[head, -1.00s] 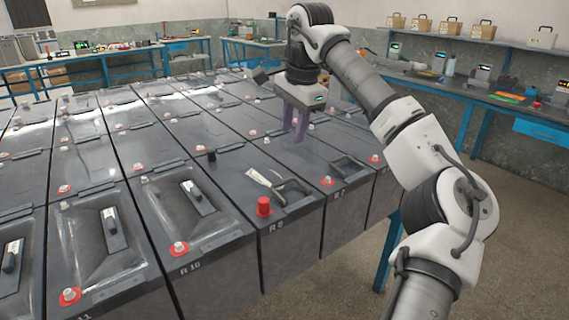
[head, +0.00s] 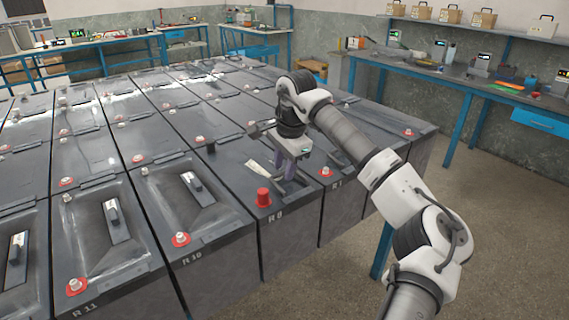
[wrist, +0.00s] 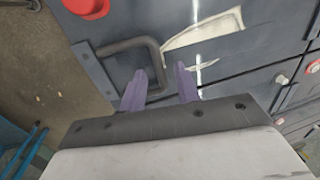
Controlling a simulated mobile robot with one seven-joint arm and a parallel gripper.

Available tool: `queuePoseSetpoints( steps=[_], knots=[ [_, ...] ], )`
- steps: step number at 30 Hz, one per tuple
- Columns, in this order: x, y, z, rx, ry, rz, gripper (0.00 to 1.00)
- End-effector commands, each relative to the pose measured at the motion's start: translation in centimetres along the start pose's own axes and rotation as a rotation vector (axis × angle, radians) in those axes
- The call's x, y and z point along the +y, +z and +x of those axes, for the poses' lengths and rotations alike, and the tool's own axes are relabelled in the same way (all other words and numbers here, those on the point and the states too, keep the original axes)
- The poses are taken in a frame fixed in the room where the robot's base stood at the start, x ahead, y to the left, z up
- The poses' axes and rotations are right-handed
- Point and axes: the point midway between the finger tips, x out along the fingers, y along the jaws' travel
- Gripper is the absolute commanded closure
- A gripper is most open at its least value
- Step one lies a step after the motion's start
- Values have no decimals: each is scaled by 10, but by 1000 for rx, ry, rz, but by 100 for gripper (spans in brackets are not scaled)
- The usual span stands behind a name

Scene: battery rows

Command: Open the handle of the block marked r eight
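The block marked R 8 (head: 252,189) is a dark grey battery block at the front of the rows, with a red cap (head: 263,197) and a torn pale label (head: 262,169) on top. Its dark bent-bar handle (wrist: 124,44) shows in the wrist view, joined to the lid near the block's edge. In the head view my gripper mostly hides it. My gripper (head: 285,176) points down over the handle. In the wrist view the two purple fingers (wrist: 161,72) are apart, with the handle's outer bar between or just beyond their tips. I cannot tell whether they touch it.
Block R 7 (head: 338,207) stands close on the right. Red-collared terminals rise from the tops. A blue-framed bench (head: 480,88) runs along the right wall, with open floor before it.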

Motion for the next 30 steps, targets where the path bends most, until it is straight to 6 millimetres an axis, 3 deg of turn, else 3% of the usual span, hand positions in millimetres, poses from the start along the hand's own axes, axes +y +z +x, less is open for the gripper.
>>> queuePoseSetpoints(
  steps=[6, 13, 23, 30],
  knots=[
    [0, 0, 0, 0, 0, 0, 70],
    [0, 0, 0, 0, 0, 0, 100],
    [1, 0, 0, 1, -18, 0, 100],
    [6, -2, -2, 4, -122, 2, 100]
  ],
)
